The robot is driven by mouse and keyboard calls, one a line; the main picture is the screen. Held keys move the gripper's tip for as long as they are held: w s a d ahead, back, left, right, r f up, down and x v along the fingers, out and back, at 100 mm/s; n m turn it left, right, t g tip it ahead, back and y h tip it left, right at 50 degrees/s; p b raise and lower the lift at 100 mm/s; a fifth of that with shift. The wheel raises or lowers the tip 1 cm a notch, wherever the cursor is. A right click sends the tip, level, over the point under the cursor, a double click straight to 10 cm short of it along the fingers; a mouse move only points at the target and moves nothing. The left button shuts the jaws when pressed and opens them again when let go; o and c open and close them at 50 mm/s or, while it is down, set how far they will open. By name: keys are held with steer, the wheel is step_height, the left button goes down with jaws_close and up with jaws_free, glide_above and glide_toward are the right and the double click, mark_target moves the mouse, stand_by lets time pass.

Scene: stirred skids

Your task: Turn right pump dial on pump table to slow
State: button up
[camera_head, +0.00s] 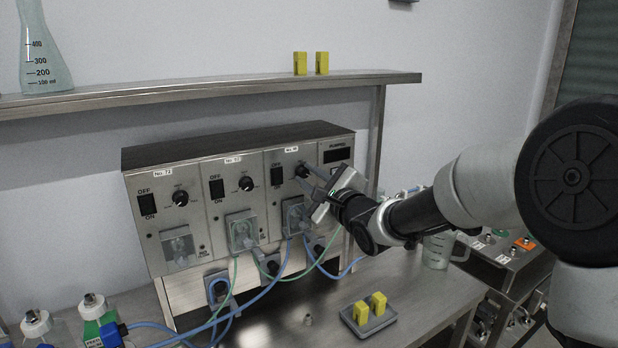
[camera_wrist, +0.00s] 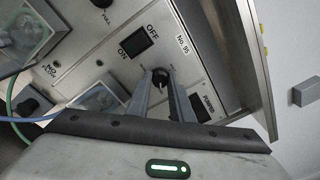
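The pump unit (camera_head: 216,163) is a grey metal box with three control panels, standing on the pump table (camera_head: 425,298). The right pump dial (camera_wrist: 160,77) is a small black knob beside the ON/OFF switch, under the label that reads No. 95 in the wrist view. My gripper (camera_head: 310,174) reaches it from the right. In the wrist view my gripper (camera_wrist: 161,80) has one finger on each side of the dial, at its tips. Whether the fingers press on the knob is unclear. The dial's pointer and markings are hidden or too small to read.
The middle dial (camera_head: 246,184) and left dial (camera_head: 180,198) are on the other panels. Blue and green tubes (camera_head: 281,272) hang in front. A grey tray (camera_head: 368,319) holds yellow blocks. A shelf (camera_head: 180,90) runs above the unit. A beaker (camera_head: 438,250) stands under my arm.

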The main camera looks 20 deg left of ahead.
jaws_close()
